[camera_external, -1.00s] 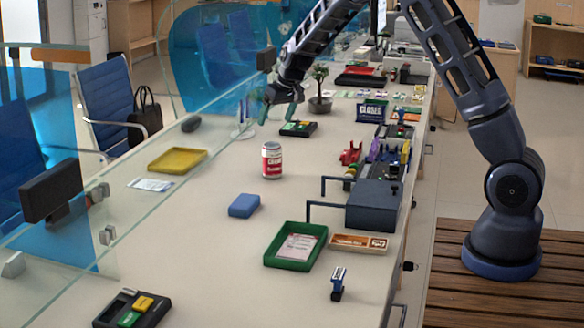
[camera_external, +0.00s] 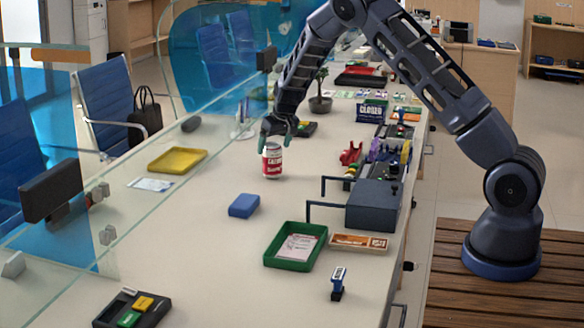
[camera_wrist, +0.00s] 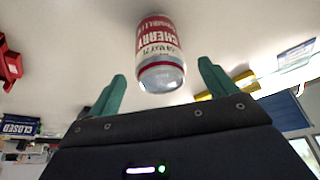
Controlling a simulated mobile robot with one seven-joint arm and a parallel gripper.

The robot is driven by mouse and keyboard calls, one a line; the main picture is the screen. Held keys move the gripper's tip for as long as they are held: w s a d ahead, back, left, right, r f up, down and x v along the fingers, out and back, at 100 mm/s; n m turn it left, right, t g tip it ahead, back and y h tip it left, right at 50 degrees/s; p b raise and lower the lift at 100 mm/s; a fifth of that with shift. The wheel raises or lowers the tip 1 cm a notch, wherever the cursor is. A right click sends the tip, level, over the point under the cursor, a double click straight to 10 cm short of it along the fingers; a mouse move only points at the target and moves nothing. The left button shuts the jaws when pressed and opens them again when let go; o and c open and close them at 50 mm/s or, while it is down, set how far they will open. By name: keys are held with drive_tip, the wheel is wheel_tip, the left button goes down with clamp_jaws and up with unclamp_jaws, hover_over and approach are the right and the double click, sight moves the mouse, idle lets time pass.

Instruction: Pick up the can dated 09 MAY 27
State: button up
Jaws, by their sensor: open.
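A red and white can (camera_external: 272,164) stands upright on the counter in the external view. In the wrist view the can (camera_wrist: 160,40) appears upside down, with a red CHERRY label and a small printed date that seems to include MAY; I cannot read it fully. Its silver end faces my fingers. My gripper (camera_external: 277,140) is open, with green fingers at the top of the can, partly covering it. In the wrist view the can shows between and just beyond the two fingertips of my gripper (camera_wrist: 161,75). I cannot tell whether they touch it.
A blue block (camera_external: 244,205), a yellow tray (camera_external: 178,160) and a green tray (camera_external: 296,263) lie on the counter. A dark box with handles (camera_external: 374,206) stands right. A glass screen (camera_external: 130,190) runs along the left. Counter around the can is mostly clear.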

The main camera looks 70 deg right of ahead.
sight(271, 155)
drive_tip(key=shift+x, duration=2.65)
drive_tip(key=shift+w+r, duration=0.1)
drive_tip(key=c, duration=1.3)
